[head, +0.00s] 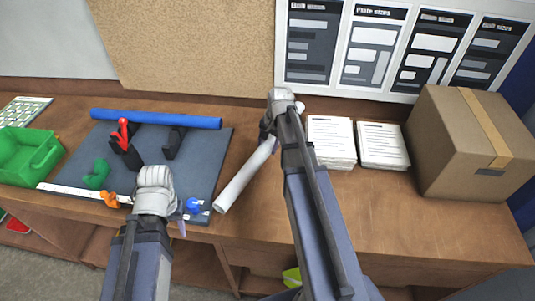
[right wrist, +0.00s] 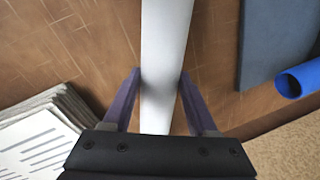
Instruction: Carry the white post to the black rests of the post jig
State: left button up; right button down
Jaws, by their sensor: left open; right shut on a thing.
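The white post (head: 243,178) lies slantwise over the wooden table, just right of the dark grey jig plate (head: 205,150). My right gripper (head: 268,137) is shut on the post toward its far end. In the right wrist view the post (right wrist: 164,50) runs between both fingers of the gripper (right wrist: 160,98). I cannot tell whether the post touches the table. The black rests, one at the right (head: 173,141) and one at the left (head: 124,158) beside a red clamp (head: 123,133), stand empty on the plate. My left gripper (head: 180,218) is open over the plate's front edge, partly hidden by its wrist.
A blue tube (head: 155,119) lies along the plate's back. A green bin (head: 30,155) stands at left. Green, orange and blue small parts (head: 97,175) lie near the plate's front. Paper stacks (head: 332,140) and a cardboard box (head: 470,145) stand at right. The front right table is clear.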

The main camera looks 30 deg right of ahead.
aim_at(268, 151)
jog(key=shift+f+b, duration=1.55)
jog(key=shift+f, duration=0.2)
jog(key=shift+f, duration=0.25)
jog(key=shift+c, duration=1)
grip_release()
jog(key=shift+r, duration=0.1)
jog(key=shift+r, duration=0.1)
notch_tip(268, 151, up, 12)
jog(key=s+d+p, duration=0.1)
jog(key=s+p, duration=0.1)
jog(key=p, duration=0.9)
jog(key=shift+d+p, duration=0.15)
jog(key=shift+p, duration=0.25)
